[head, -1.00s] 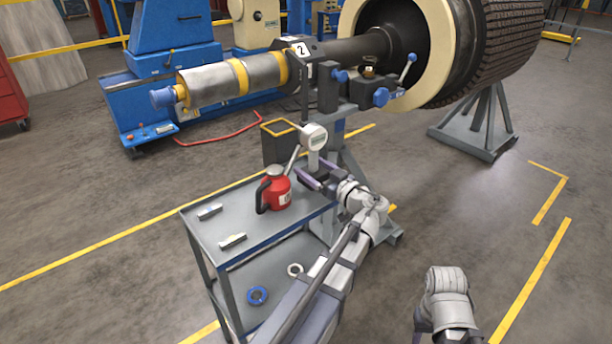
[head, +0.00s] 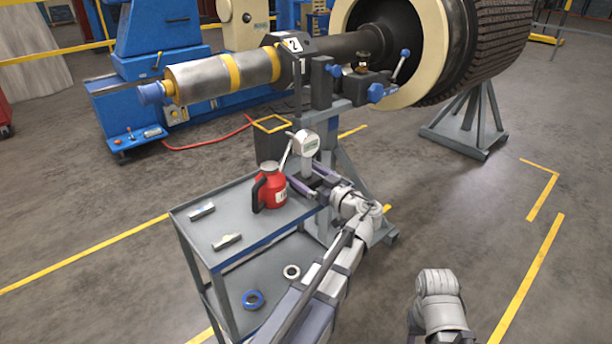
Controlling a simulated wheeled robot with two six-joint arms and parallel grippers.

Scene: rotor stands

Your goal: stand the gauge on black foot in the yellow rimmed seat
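The gauge (head: 305,142) has a round white head with a small display on a grey stem. It stands roughly upright, above the right back corner of the grey cart. My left gripper (head: 309,183) has its fingers on either side of the gauge's lower part and is shut on it. The black foot is mostly hidden between the fingers. The yellow rimmed seat (head: 289,126), a dark box with a yellow edge, is just behind and left of the gauge, apart from it. My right arm shows at the lower right, its fingers out of view.
A red can (head: 271,190) with a black handle stands on the cart (head: 205,235), close left of my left gripper. Two small metal blocks lie there; a blue ring (head: 253,299) and a white ring (head: 291,272) are on the lower shelf. The rotor stand (head: 340,118) rises behind.

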